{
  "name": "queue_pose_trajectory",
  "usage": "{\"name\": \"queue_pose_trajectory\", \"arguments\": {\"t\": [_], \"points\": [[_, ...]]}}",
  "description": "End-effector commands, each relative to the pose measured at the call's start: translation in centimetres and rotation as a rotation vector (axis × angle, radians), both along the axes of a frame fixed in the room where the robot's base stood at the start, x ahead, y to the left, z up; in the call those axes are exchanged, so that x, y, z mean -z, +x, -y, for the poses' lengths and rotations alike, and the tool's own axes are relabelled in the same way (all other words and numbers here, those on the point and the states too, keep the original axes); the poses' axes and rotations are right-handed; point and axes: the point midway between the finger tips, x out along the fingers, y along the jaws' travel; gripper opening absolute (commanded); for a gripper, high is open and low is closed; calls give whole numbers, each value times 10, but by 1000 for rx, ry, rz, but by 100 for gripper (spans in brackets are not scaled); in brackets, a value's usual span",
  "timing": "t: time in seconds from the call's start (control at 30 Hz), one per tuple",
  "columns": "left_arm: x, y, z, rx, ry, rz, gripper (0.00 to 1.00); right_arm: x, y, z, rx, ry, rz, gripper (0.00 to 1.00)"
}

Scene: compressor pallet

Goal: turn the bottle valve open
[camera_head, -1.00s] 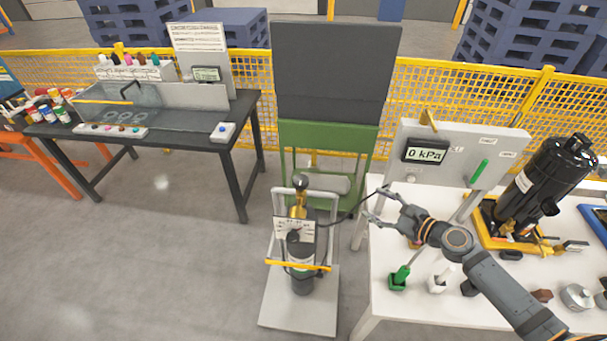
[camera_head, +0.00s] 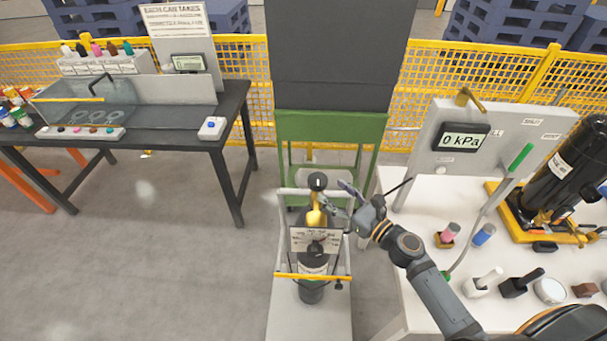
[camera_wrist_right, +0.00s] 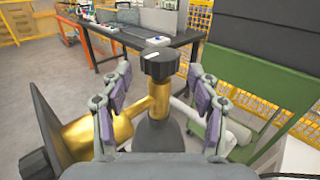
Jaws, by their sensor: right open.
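The bottle valve has a black knob (camera_head: 317,182) on a brass body (camera_head: 315,215), on top of a dark gas bottle (camera_head: 312,288) that stands upright on a trolley (camera_head: 343,240). My right gripper (camera_head: 338,201) is open beside the valve, just right of the knob. In the right wrist view the knob (camera_wrist_right: 159,65) with a white mark sits ahead, between the spread fingers of the right gripper (camera_wrist_right: 163,95). Neither finger pad appears to touch it. The brass body (camera_wrist_right: 152,105) is below the knob. My left gripper is not in view.
A white table (camera_head: 420,270) on the right carries a panel with a 0 kPa display (camera_head: 463,138) and a black compressor (camera_head: 570,175). A green stand (camera_head: 330,130) is behind the trolley. A dark workbench (camera_head: 170,115) is at the left. The floor between is clear.

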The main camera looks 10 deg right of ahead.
Motion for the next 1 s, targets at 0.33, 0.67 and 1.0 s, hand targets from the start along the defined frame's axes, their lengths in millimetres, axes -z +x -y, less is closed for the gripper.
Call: {"name": "queue_pose_trajectory", "arguments": {"t": [0.33, 0.67, 1.0], "points": [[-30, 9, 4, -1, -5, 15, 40, -9, 43, -22, 4, 6, 4, 61], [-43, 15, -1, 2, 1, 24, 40, -3, 88, -48, 0, 1, 0, 61], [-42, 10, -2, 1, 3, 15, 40, -1, 92, -51, 0, -1, 0, 59]]}}
